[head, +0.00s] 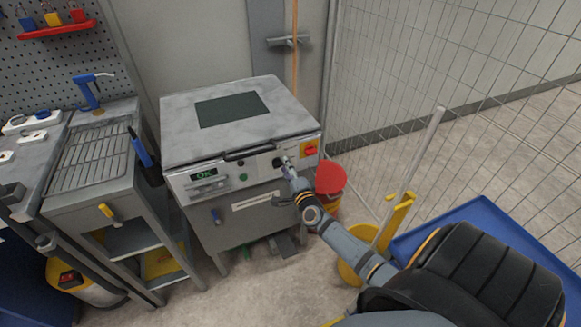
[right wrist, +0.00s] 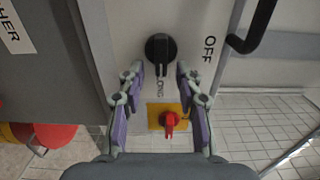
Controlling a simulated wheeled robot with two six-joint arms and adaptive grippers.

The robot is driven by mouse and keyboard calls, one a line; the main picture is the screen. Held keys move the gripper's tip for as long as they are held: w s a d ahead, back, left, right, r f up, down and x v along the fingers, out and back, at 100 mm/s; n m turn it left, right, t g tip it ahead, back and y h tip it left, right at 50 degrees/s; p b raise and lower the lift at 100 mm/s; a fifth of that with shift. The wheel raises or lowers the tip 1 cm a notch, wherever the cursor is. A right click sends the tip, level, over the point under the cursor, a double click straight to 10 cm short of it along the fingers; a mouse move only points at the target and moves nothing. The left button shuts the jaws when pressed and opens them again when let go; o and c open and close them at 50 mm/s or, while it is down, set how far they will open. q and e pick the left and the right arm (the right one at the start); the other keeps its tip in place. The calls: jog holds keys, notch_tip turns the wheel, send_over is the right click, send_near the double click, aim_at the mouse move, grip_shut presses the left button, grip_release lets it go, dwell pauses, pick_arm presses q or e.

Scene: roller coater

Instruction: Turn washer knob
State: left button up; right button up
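The washer (head: 240,130) is a grey cabinet with a worn lid and a front control panel. Its round black knob (right wrist: 160,48) has a raised bar pointing down in the right wrist view, towards a partly legible label; "OFF" is printed to its right. In the head view the knob (head: 278,162) is partly covered by my gripper. My right gripper (right wrist: 159,74) is open and empty, its fingertips on either side of the knob's lower edge, apart from it as far as I can see. It also shows in the head view (head: 286,168). My left gripper is not seen.
A red switch on a yellow plate (right wrist: 169,121) lies between my fingers, beyond the knob; it also shows in the head view (head: 310,149). A black lid handle (head: 248,150) sits above the panel. A red bucket (head: 330,180) and yellow mop bucket (head: 358,262) stand right.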

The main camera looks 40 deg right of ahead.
jog(key=v, duration=1.1)
jog(key=shift+s, duration=0.2)
jog(key=shift+f, duration=0.15)
jog(key=s+a+f+n+g+y+p, duration=0.15)
jog(key=s+f+n+g, duration=0.35)
jog(key=f, duration=0.8)
jog(key=s+f+n+g+y+p, duration=0.1)
jog(key=s+f+n+g+p, duration=0.1)
jog(key=s+f+n, duration=0.75)
jog(key=s+a+f+n+g+p, duration=0.1)
jog(key=s+a+f+n+g, duration=0.2)
jog(key=s+f, duration=0.6)
jog(key=s+a+f+n+g+y+p, duration=0.1)
jog(key=s+a+f+n+g, duration=0.2)
jog(key=s, duration=1)
notch_tip(320, 180, down, 6)
jog(key=g, duration=0.3)
jog(key=shift+s+a+n, duration=0.25)
jog(key=shift+s+n, duration=0.1)
jog(key=shift+s, duration=0.05)
jog(key=shift+r, duration=0.1)
